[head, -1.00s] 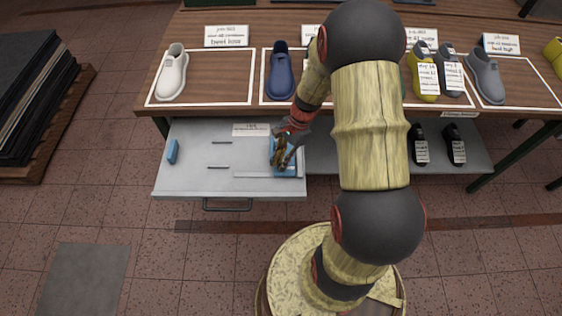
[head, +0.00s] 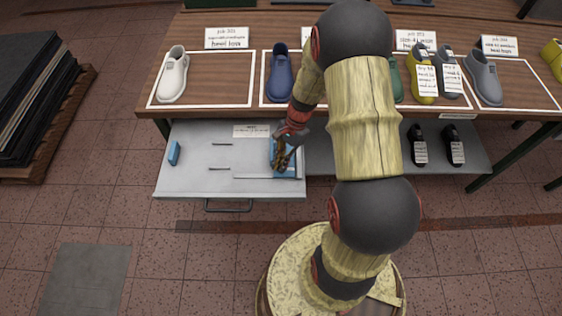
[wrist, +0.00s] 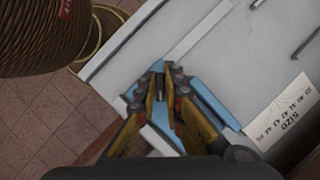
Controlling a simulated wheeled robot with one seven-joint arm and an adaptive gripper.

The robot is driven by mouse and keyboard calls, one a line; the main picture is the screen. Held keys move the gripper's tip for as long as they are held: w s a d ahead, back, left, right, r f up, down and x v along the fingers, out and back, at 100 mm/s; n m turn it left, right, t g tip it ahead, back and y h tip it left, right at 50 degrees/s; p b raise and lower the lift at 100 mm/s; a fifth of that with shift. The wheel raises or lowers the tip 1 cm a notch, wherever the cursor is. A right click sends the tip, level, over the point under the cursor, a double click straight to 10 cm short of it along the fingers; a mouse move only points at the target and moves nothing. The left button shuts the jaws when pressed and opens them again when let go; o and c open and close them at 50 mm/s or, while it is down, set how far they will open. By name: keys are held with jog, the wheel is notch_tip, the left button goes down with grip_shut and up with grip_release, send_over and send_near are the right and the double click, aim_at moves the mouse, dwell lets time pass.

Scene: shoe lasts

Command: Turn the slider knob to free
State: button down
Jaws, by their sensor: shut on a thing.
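A light blue slider block (head: 289,173) sits at the right end of the pulled-out grey drawer (head: 190,183). It also shows in the wrist view (wrist: 213,102), under the fingers. My gripper (head: 281,157) is over this block and points down at it. In the wrist view my gripper (wrist: 161,85) is shut on a small dark knob (wrist: 159,92) between its fingertips. The fingers hide most of the knob, so I cannot tell which way it is turned.
A size card (wrist: 287,110) lies beside the slider. Another blue block (head: 173,153) is at the drawer's left end, with thin slots between. The wooden table (head: 205,122) with several shoe lasts stands behind. Dark shoes (head: 418,145) are on a lower shelf.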

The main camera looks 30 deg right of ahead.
jog(key=n+g+p, duration=0.1)
jog(key=n+p, duration=0.1)
jog(key=n, duration=0.1)
jog(key=shift+r+n+h, duration=0.15)
jog(key=shift+n+h, duration=0.15)
jog(key=n+g+h+p, duration=0.1)
jog(key=n+p, duration=0.1)
jog(key=n, duration=0.2)
jog(key=shift+n, duration=0.3)
jog(key=shift+p, duration=0.3)
jog(key=c, duration=1.9)
grip_release()
jog(key=shift+g, duration=0.3)
jog(key=v, duration=1.1)
jog(key=shift+w+r, duration=0.2)
jog(key=shift+r, duration=0.15)
